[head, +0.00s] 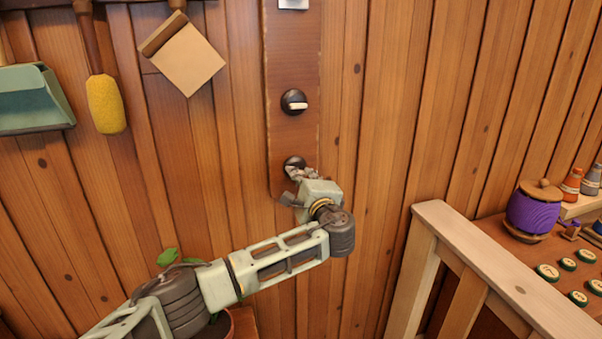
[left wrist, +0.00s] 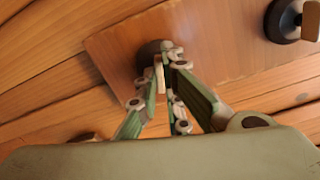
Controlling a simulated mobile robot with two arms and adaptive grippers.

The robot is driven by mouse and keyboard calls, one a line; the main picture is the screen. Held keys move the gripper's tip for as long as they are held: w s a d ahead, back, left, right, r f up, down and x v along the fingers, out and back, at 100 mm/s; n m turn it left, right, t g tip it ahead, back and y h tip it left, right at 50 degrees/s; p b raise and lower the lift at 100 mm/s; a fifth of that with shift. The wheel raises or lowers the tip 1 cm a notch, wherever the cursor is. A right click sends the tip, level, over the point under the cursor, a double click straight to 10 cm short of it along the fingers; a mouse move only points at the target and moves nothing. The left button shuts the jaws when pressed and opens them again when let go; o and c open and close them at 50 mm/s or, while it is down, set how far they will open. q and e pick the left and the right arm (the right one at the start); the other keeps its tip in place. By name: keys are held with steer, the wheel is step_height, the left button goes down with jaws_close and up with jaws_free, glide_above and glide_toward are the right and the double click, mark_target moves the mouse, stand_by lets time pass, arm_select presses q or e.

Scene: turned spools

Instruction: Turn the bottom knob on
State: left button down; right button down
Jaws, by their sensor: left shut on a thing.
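The bottom knob (head: 293,163) is a round dark knob low on a brown wooden board (head: 292,130) on the wall. My left gripper (head: 298,173) is at this knob and covers most of it in the head view. In the left wrist view the fingers of my left gripper (left wrist: 166,62) are closed on the pale handle (left wrist: 159,74) of the bottom knob (left wrist: 148,54). The upper knob (head: 294,102) is dark with a pale handle lying about level. It also shows at the top right of the left wrist view (left wrist: 285,20). My right gripper is not in view.
A teal dustpan (head: 32,100), a yellow duster (head: 105,103) and a tan square-headed tool (head: 187,60) hang at the left. A plant (head: 168,257) is partly behind my arm.

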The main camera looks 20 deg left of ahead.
arm_select(q)
steer(key=shift+f+m+p, duration=0.2)
steer(key=shift+m+p, duration=6.1)
steer(key=shift+m, duration=1.2)
steer(key=c, duration=2.2)
jaws_free()
steer(key=o, duration=0.3)
steer(key=shift+r, duration=0.15)
steer(key=shift+s+d, duration=0.1)
